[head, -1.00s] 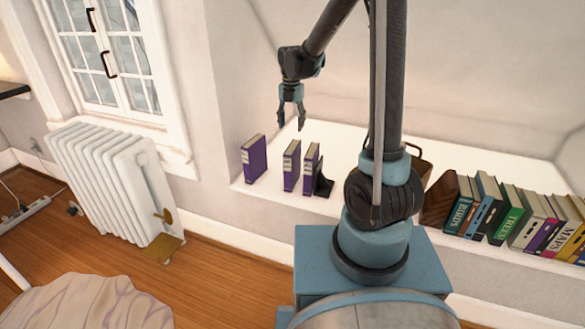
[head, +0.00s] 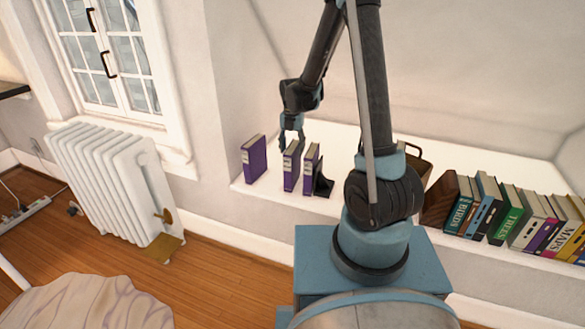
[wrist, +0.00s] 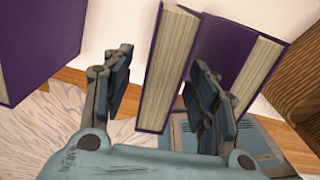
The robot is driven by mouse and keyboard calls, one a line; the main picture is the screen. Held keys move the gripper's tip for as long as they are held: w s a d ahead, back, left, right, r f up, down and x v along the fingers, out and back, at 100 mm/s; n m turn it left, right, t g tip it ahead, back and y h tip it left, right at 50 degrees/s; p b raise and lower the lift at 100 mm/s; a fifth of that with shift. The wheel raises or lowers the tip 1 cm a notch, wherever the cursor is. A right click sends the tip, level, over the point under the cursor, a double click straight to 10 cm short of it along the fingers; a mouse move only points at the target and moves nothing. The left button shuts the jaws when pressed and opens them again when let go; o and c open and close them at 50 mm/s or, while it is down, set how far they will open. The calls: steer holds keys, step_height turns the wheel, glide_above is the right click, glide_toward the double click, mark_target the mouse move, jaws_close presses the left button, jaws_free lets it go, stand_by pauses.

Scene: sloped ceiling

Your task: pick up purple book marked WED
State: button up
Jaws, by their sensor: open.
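Three purple books stand upright on the white ledge (head: 345,205): a left one (head: 254,159), a middle one (head: 291,166) and a right one (head: 310,170). Their spine marks are too small to read, so I cannot tell which is WED. My gripper (head: 291,143) is open at the top of the middle book. In the wrist view, the middle book's page edges (wrist: 172,62) show between the two fingers of my gripper (wrist: 160,88). The right book (wrist: 262,68) is beyond the right finger, and the left book (wrist: 42,45) stands apart, outside the left finger.
A black bookend (head: 323,181) stands against the right book. A long row of other books (head: 510,215) fills the ledge at right, beside a brown wooden holder (head: 440,200). A white radiator (head: 105,180) stands at left. The ledge between left and middle books is clear.

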steer(key=shift+s+d+f, duration=0.1)
steer(key=shift+f, duration=1.8)
steer(key=shift+c, duration=0.5)
jaws_close()
